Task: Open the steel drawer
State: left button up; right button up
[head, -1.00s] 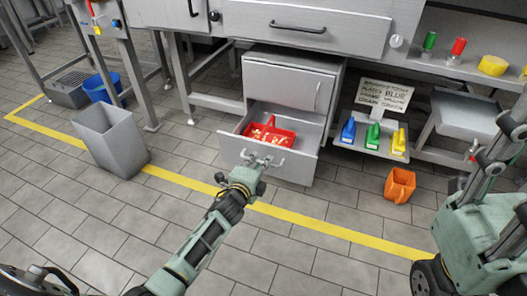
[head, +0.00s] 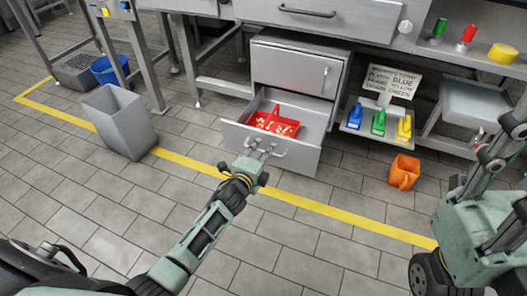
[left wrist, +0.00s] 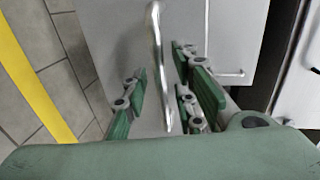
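The steel drawer (head: 296,158) is the lower one of a grey cabinet and stands pulled out. A red divided tray (head: 272,122) with small pale pieces lies inside it. My left gripper (head: 262,150) is at the handle on the drawer front. In the left wrist view the bar handle (left wrist: 157,45) runs between the fingers of the left gripper (left wrist: 166,100), with gaps visible on both sides, so it looks open around the bar. My right arm (head: 470,225) stands large at the right edge. Its end is partly cut off, so its grip cannot be told.
Blue, green and yellow scoops (head: 379,120) stand on a low shelf by a sign (head: 392,82).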

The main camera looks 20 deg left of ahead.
pick_arm(q)
jog(key=s+r, duration=0.2)
jog(key=s, duration=0.9)
jog(key=shift+s+a+r, duration=0.2)
jog(key=shift+s, duration=0.15)
